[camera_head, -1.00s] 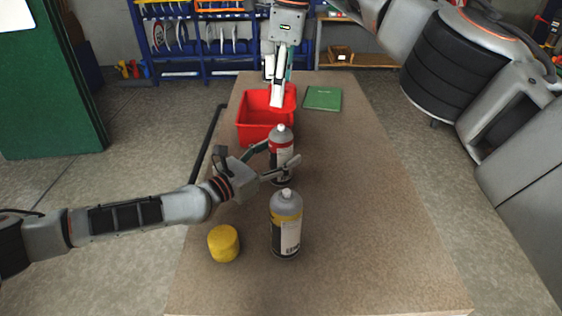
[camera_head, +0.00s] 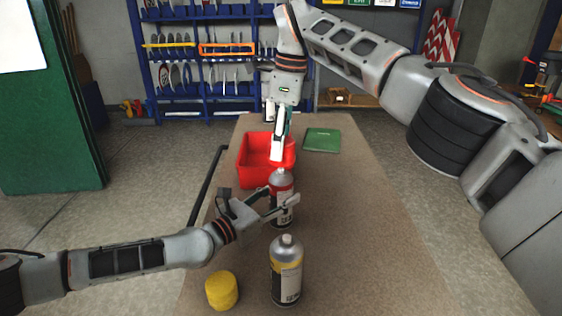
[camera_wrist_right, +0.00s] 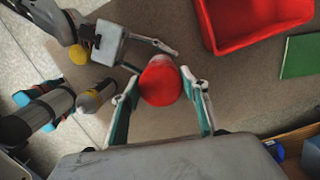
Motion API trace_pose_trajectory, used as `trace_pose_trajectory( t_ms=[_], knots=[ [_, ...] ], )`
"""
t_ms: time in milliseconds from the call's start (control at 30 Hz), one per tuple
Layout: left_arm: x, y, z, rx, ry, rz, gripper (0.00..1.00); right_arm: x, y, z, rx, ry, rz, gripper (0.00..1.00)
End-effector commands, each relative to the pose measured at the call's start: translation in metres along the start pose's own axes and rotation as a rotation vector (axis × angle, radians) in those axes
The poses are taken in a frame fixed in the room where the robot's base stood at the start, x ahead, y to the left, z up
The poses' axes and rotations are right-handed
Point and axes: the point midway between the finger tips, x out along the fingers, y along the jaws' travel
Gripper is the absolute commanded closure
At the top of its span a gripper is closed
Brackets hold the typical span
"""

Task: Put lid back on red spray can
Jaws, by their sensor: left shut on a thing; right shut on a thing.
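The red spray can (camera_head: 283,183) stands upright on the table, silver at its top with a red band. My left gripper (camera_head: 279,207) is shut around its body from the left. My right gripper (camera_head: 277,153) points down just above the can's top. In the right wrist view, its fingers (camera_wrist_right: 162,102) are shut on the round red lid (camera_wrist_right: 160,82). The lid hides the can's top there, so I cannot tell whether they touch. The lid is not clearly distinguishable in the head view.
A yellow-banded spray can (camera_head: 286,272) stands nearer on the table, with a yellow lid (camera_head: 221,290) to its left. A red bin (camera_head: 254,174) is behind the red can, and a green book (camera_head: 322,139) lies at the back. The table's right side is clear.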

Motion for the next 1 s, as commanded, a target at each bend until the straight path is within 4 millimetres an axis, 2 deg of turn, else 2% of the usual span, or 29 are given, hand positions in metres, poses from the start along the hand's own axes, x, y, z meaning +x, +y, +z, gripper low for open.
trace_pose_trajectory(
  t_ms=[100,200,767,1000],
  knots=[
    [0.000,0.000,0.000,0.000,0.000,0.000,0.95,0.016,0.000,-0.001,-0.001,0.002,0.001,0.64],
    [0.000,0.000,0.000,-0.001,0.000,0.000,0.95,0.024,0.000,-0.002,0.000,0.001,0.002,0.64],
    [0.000,0.000,0.000,-0.001,0.000,0.000,0.95,0.026,0.000,-0.002,0.000,0.001,0.000,0.64],
    [0.000,0.000,0.000,-0.001,0.000,0.000,0.95,0.037,-0.001,-0.003,-0.001,0.002,0.000,0.64]
  ],
)
